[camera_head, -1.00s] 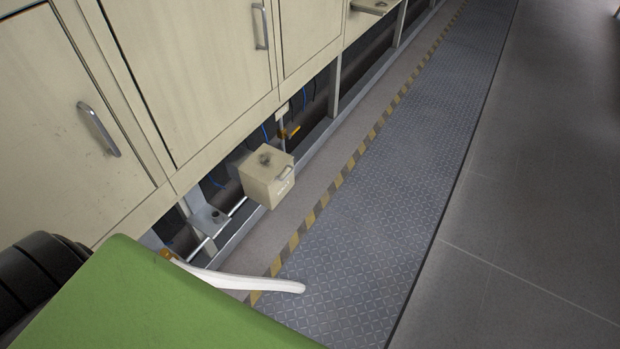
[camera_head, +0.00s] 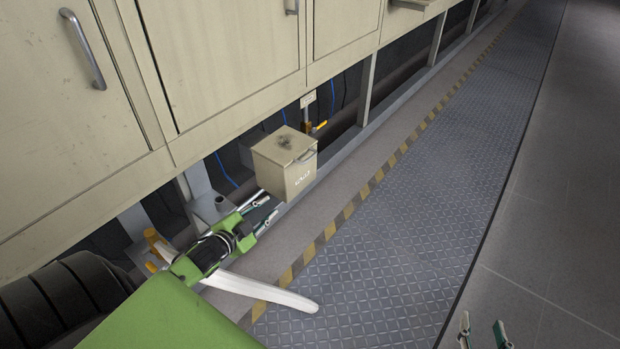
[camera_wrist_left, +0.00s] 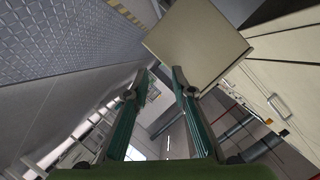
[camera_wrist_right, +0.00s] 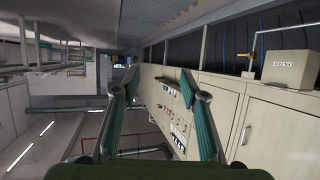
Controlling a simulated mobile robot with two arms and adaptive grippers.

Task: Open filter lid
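The filter box (camera_head: 284,165) is a small beige cube below the cabinets, with a lid (camera_head: 284,146) on top and a small handle (camera_head: 307,155) near the lid's front edge. The lid looks shut. My left gripper (camera_head: 270,205) is open and empty, just below and in front of the box, apart from it. In the left wrist view the box (camera_wrist_left: 197,42) lies beyond the spread fingertips (camera_wrist_left: 160,80). My right gripper (camera_head: 484,336) is open and empty at the bottom right, far from the box. The right wrist view shows the box (camera_wrist_right: 291,70) at the right.
A metal frame rail (camera_head: 345,150) runs along the base. The striped line (camera_head: 350,208) and tread-plate walkway (camera_head: 430,190) in front are clear.

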